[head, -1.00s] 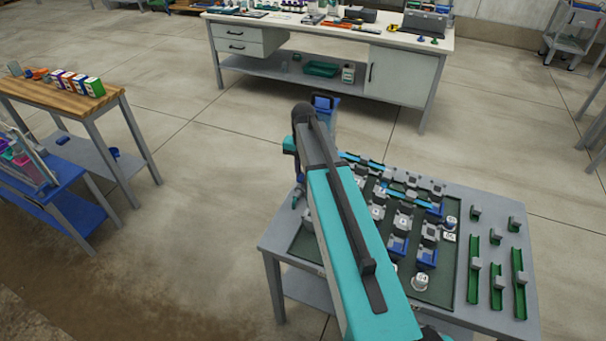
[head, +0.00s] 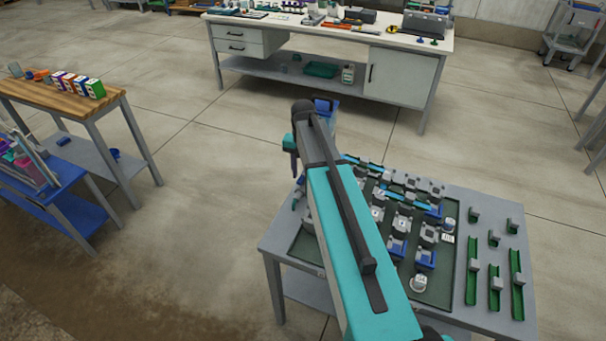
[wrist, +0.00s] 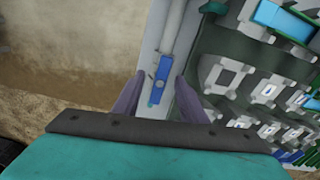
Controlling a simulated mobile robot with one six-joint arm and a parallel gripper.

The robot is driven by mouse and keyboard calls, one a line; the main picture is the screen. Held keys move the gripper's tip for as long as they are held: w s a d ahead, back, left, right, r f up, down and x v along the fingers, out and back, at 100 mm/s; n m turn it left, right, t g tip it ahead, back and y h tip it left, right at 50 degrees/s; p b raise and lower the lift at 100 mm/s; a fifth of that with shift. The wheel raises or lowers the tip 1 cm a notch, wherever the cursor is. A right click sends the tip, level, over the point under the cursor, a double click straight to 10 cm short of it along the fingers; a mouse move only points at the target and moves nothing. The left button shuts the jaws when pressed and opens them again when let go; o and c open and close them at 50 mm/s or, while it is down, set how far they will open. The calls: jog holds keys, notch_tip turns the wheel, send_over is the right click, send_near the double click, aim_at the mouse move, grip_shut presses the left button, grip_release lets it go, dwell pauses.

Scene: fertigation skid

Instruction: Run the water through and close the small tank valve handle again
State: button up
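In the wrist view a blue lever-like part (wrist: 160,80), seemingly the small tank valve handle, lies roughly in line with a pale pipe (wrist: 173,25) on a light grey strip. My gripper (wrist: 159,76) is open. Its two purple-grey fingers stand on either side of the blue part, with a visible gap on each side. In the head view my gripper (head: 294,170) hangs at the left edge of the grey table, and my arm hides much of that area. The tank itself and any water flow cannot be made out.
The grey table (head: 490,318) carries a dark green mat with several grey and blue blocks, right of my arm. Green rails (head: 472,280) stand at its right. A wooden-topped bench (head: 112,98) is at left and a white workbench (head: 400,85) at the back. The floor between is clear.

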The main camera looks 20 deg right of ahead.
aim_at(303, 175)
jog(key=shift+r+p, duration=2.2)
jog(key=shift+r, duration=1.8)
dwell(1.3)
